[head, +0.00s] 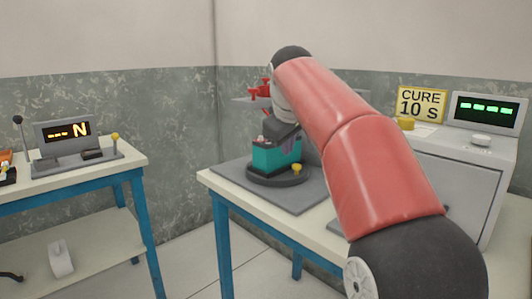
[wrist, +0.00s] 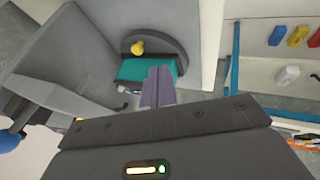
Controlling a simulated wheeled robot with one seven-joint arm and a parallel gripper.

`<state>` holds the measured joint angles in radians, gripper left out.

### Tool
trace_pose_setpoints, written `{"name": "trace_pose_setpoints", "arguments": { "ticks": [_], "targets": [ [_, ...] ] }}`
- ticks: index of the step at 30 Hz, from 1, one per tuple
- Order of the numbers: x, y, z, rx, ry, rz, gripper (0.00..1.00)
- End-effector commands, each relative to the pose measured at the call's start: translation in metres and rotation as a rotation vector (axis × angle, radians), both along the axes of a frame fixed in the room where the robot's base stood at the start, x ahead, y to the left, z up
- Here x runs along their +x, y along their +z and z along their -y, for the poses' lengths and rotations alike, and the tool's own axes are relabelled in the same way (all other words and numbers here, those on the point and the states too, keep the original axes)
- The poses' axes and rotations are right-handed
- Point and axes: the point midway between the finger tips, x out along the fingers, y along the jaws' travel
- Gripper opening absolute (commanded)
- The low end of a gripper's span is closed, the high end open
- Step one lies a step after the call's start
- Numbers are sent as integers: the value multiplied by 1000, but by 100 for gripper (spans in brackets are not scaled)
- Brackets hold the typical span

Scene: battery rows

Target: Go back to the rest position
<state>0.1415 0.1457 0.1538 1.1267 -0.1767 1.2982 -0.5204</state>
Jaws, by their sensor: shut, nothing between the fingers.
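My gripper (wrist: 158,86) shows its two purple-grey fingers together in the wrist view, shut and empty. In the head view my gripper (head: 287,144) is at the teal battery (head: 268,158), partly hidden by my red arm. The battery stands on a dark round base (head: 262,180) with a yellow knob (head: 297,168). In the wrist view the fingers overlap the edge of the teal battery (wrist: 136,69); I cannot tell whether they touch it. The yellow knob (wrist: 138,48) is beyond it.
The base stands on a grey mat (head: 228,185) on the right table. A red clamp-like part (head: 259,88) is behind the battery. A grey machine (head: 470,172) with a "CURE 10 S" sign (head: 422,102) is at right. A left table (head: 110,165) carries a display (head: 66,132). Floor shows between tables.

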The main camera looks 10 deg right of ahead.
Motion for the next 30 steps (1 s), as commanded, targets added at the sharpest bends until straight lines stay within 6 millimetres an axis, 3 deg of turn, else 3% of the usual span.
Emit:
{"name": "trace_pose_setpoints", "arguments": {
  "ticks": [4, 8, 15, 21, 25, 30],
  "targets": [
    [-39, -11, -11, 33, -39, -1, 0],
    [-95, -39, -21, 94, -105, -3, 0],
    [-203, -123, -31, 239, -251, -14, 0],
    [-274, -198, -34, 353, -359, -29, 0],
    [-297, -227, -36, 396, -400, -35, 0],
    [-304, -237, -37, 408, -413, -38, 0]
  ]
}}
